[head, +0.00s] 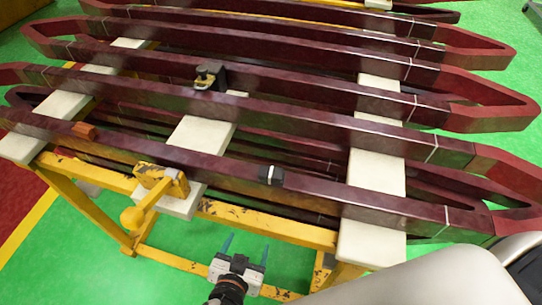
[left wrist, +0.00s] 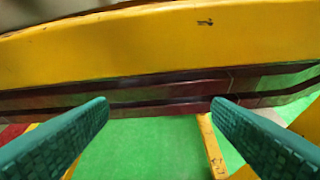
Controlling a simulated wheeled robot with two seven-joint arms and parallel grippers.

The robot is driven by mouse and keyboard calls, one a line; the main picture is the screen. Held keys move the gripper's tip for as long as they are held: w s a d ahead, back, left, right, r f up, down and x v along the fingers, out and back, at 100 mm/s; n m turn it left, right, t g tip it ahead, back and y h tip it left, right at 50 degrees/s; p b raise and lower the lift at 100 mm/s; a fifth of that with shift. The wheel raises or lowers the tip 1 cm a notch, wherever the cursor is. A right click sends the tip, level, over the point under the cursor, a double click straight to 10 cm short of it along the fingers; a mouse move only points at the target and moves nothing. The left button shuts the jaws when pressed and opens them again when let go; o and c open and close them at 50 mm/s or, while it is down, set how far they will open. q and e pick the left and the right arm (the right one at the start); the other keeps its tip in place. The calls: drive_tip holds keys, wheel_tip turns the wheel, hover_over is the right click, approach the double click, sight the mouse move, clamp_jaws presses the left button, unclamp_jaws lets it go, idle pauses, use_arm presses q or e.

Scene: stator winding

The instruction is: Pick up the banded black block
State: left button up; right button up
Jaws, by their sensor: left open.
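The banded black block (head: 271,175), a small black piece with a white band, sits on the front dark red bar in the head view, right of the middle white support. My left gripper (head: 246,248) is open and empty, with two teal fingers, below and in front of the block, near the yellow frame's front rail. In the left wrist view the open fingers (left wrist: 160,102) have green floor and dark red bars behind them. The block does not show in that view. My right gripper is not in view.
Several long dark red bars (head: 320,115) lie across white supports (head: 375,165) on a yellow frame (head: 265,229). A yellow bracket (head: 160,182) juts out at front left. A black clamp-like piece (head: 211,76) and a brown block (head: 84,131) sit on bars. Green floor (head: 60,245) is open at front left.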

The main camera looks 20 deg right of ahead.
sight(271, 174)
use_arm(q)
drive_tip(key=s+d+r+t+h+p, duration=0.1)
drive_tip(key=s+r, duration=0.1)
drive_tip(key=r, duration=0.8)
drive_tip(key=s+d+r+t+h+p, duration=0.1)
drive_tip(key=d+r+p, duration=0.1)
drive_tip(key=r, duration=0.9)
drive_tip(key=shift+n, duration=0.4)
drive_tip(key=shift+w+a+b+x, duration=0.15)
drive_tip(key=shift+b+x, duration=0.3)
drive_tip(key=shift+x, duration=2.45)
drive_tip(key=shift+w+a+b+x, duration=0.15)
drive_tip(key=shift+b+x, duration=0.3)
drive_tip(key=shift+x, duration=2.5)
drive_tip(key=shift+s, duration=0.1)
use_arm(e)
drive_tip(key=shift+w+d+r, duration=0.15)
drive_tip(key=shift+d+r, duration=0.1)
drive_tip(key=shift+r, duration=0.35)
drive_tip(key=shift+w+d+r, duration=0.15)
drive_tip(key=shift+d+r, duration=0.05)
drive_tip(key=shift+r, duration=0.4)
use_arm(q)
drive_tip(key=shift+s+a, duration=0.1)
drive_tip(key=shift+c, duration=0.2)
drive_tip(key=shift+c, duration=1.4)
drive_tip(key=c, duration=0.7)
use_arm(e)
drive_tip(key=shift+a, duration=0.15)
